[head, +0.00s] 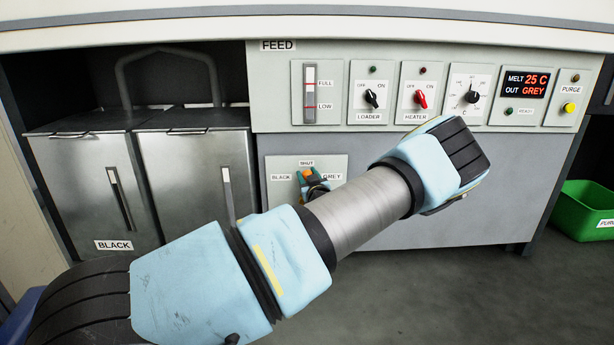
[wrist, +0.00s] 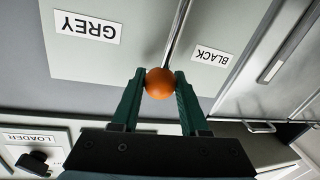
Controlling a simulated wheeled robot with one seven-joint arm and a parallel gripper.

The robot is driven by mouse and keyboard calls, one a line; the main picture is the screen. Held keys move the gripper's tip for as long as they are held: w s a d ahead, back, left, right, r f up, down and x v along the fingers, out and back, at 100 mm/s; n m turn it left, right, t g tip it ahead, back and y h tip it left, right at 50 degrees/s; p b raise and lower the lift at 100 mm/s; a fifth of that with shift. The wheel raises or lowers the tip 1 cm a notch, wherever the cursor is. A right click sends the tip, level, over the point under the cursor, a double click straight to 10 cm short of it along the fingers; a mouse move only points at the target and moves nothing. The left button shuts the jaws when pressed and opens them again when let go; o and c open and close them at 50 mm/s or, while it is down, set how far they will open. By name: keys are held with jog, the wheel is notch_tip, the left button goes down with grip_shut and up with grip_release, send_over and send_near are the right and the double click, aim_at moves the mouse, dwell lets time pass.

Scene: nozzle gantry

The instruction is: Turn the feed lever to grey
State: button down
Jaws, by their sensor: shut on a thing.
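The feed lever ends in an orange ball knob (wrist: 159,83), with a thin metal rod (wrist: 178,32) running from it to the top edge of the wrist view. My gripper (wrist: 160,86) is shut on the knob, one green finger on each side. The rod stands about square to the labels, between GREY (wrist: 87,27) and BLACK (wrist: 212,56), which appear upside down there. In the head view the lever plate (head: 338,163) shows the knob just under SHUT (head: 306,163), between BLACK and GREY. My arm hides the plate's lower part and the lever's pivot.
Above the plate is a control panel with the loader switch (head: 371,98), heater switch (head: 420,99) and a display (head: 526,84) reading OUT GREY. Metal hoppers (head: 85,185) stand at left. A green bin (head: 580,205) is on the floor at right.

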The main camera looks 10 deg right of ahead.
jog(key=shift+s+d+f+m+t+h+b, duration=0.2)
jog(key=shift+d+f+m+b, duration=0.35)
jog(key=shift+d+m, duration=0.8)
jog(key=shift+s+d+f+m+t+h+b, duration=0.2)
jog(key=shift+d+f+m+b, duration=0.4)
jog(key=shift+d+m, duration=0.7)
jog(key=shift+s+d+f+m+t+h+b, duration=0.1)
jog(key=shift+s+d+f+m+t+b, duration=0.25)
jog(key=shift+d+m+b, duration=0.7)
jog(key=shift+d+m+p, duration=0.1)
jog(key=shift+m+p, duration=0.25)
jog(key=shift+m, duration=0.25)
jog(key=shift+c, duration=2.2)
grip_release()
jog(key=s+f+p, duration=0.1)
jog(key=s+p, duration=0.2)
jog(key=s, duration=0.7)
jog(key=shift+s+a+f, duration=0.15)
jog(key=shift+s+a, duration=0.1)
jog(key=shift+s, duration=0.1)
